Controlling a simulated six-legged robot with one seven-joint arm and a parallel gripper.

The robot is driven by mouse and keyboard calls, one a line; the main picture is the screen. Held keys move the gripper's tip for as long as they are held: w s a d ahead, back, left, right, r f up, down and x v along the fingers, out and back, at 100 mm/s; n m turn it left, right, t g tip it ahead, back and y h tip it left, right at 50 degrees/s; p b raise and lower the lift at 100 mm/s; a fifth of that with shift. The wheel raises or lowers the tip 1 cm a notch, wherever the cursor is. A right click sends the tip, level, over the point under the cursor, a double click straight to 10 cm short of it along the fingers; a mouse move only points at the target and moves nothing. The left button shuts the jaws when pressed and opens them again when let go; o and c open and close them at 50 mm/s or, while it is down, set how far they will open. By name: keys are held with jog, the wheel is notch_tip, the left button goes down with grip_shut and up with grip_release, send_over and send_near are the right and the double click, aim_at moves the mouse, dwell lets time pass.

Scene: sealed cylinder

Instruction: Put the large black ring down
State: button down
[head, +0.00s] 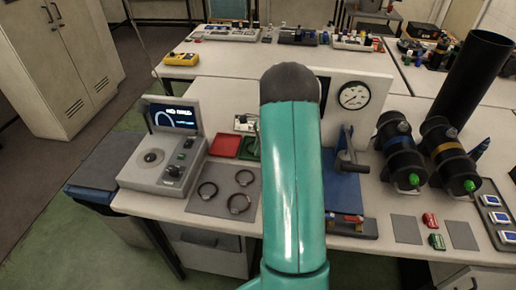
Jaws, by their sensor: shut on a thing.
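Three dark rings lie apart on a grey mat (207,211) on the bench, left of my arm. One ring (207,199) is at the left, one ring (245,187) is at the upper right, and one ring (239,214) is nearest the front edge. I cannot tell whether one of them is the large black ring. My teal arm rises through the middle of the head view and hides what is behind it. My gripper and anything in it are hidden from view.
A grey console (164,175) with a lit screen stands left of the mat. Red (225,145) and green trays lie behind it. A gauge panel (362,119) and blue press stand right of my arm.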

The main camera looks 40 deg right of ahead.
jog(key=c, duration=1.7)
grip_release()
jog(key=shift+f, duration=0.1)
jog(key=v, duration=1.2)
jog(key=shift+r, duration=0.25)
jog(key=s+a+r+n+h, duration=0.1)
jog(key=a+r+n, duration=0.35)
jog(key=a, duration=0.35)
jog(key=s+a+r+n+t, duration=0.1)
jog(key=s+a+r+n, duration=0.15)
jog(key=a+r, duration=0.4)
jog(key=s+a+r+n+h, duration=0.1)
jog(key=a+r+n, duration=0.25)
jog(key=a, duration=0.55)
jog(key=s+a+n+t, duration=0.2)
jog(key=s+a+n, duration=1.1)
jog(key=s+a, duration=0.1)
jog(key=shift+s+a+r+t+h, duration=0.3)
jog(key=shift+s+a+t, duration=0.1)
jog(key=shift+a, duration=0.1)
